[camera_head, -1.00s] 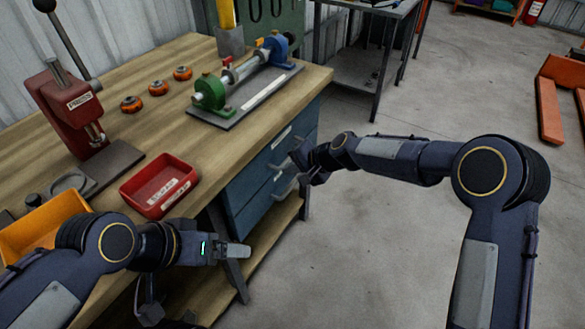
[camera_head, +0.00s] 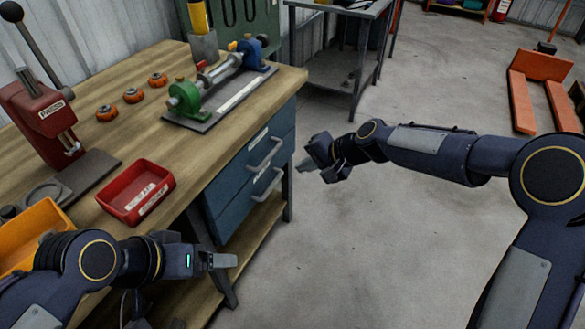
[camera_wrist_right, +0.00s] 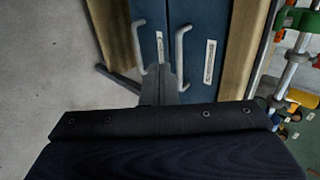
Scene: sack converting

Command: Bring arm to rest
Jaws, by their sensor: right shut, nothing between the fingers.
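My right arm reaches in from the right in the head view. Its gripper (camera_head: 312,165) hangs over open floor just right of the blue drawer unit (camera_head: 250,165), apart from it. In the right wrist view the right gripper (camera_wrist_right: 172,78) is shut and empty, its fingers in front of the blue drawers and their handles. My left gripper (camera_head: 222,262) is at the lower left of the head view, beside the bench's front edge and below the red tray (camera_head: 160,205). I cannot tell whether its jaws are open.
The wooden bench (camera_head: 110,150) carries a red press (camera_head: 45,125), several orange rings, a yellow bin (camera_head: 35,235) and a green-and-blue roller fixture (camera_head: 215,85). A grey metal table (camera_head: 335,60) stands behind. An orange pallet truck (camera_head: 540,70) is far right. The middle floor is clear.

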